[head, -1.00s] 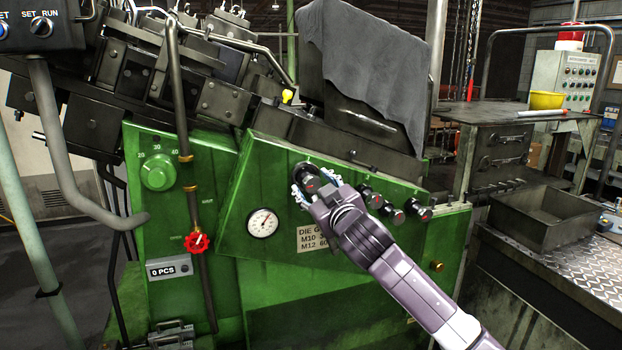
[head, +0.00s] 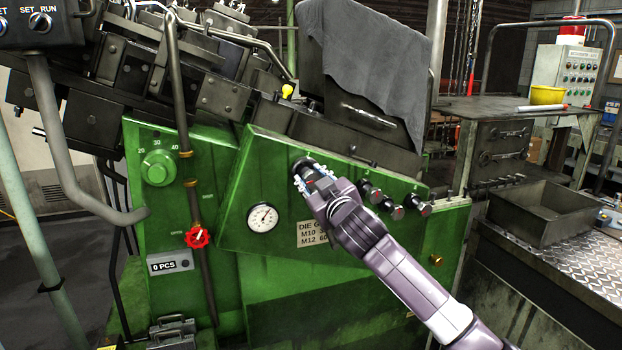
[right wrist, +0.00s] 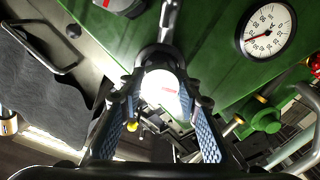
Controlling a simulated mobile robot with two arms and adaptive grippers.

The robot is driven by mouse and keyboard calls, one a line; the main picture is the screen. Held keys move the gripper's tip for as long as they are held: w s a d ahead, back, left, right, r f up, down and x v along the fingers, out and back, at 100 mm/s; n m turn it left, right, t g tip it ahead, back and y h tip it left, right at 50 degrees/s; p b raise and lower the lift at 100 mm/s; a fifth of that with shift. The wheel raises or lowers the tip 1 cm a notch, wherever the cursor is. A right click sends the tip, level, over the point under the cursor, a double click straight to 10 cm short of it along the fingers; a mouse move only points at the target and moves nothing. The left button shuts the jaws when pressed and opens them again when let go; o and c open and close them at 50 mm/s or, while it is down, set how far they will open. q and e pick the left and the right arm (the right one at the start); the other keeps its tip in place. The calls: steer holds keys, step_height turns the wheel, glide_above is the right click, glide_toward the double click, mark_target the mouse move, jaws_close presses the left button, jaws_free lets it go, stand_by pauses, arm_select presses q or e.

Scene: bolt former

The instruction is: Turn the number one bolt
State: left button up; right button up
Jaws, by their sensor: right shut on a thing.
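The number one bolt (head: 303,163) is the leftmost and highest of a slanting row on the green machine panel (head: 270,178). My right gripper (head: 310,180) is on it, with my arm coming up from the lower right. In the right wrist view, the two blue-padded fingers of this gripper (right wrist: 162,95) stand on either side of the bright bolt head (right wrist: 160,88) and are shut on it. My left gripper is not in view.
More bolts (head: 396,211) stick out close to the right of my gripper. A round gauge (head: 262,217) and the die plate (head: 308,235) are to the left and below. A red valve wheel (head: 197,237) is further left. A grey cloth (head: 375,75) hangs above.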

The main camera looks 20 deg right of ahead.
steer(key=m, duration=0.3)
steer(key=shift+d+m, duration=0.15)
steer(key=shift+m, duration=2.35)
steer(key=o, duration=1.2)
steer(key=shift+c, duration=0.2)
steer(key=shift+s, duration=0.1)
steer(key=s, duration=1.1)
steer(key=shift+s+d, duration=0.2)
steer(key=shift+s, duration=0.2)
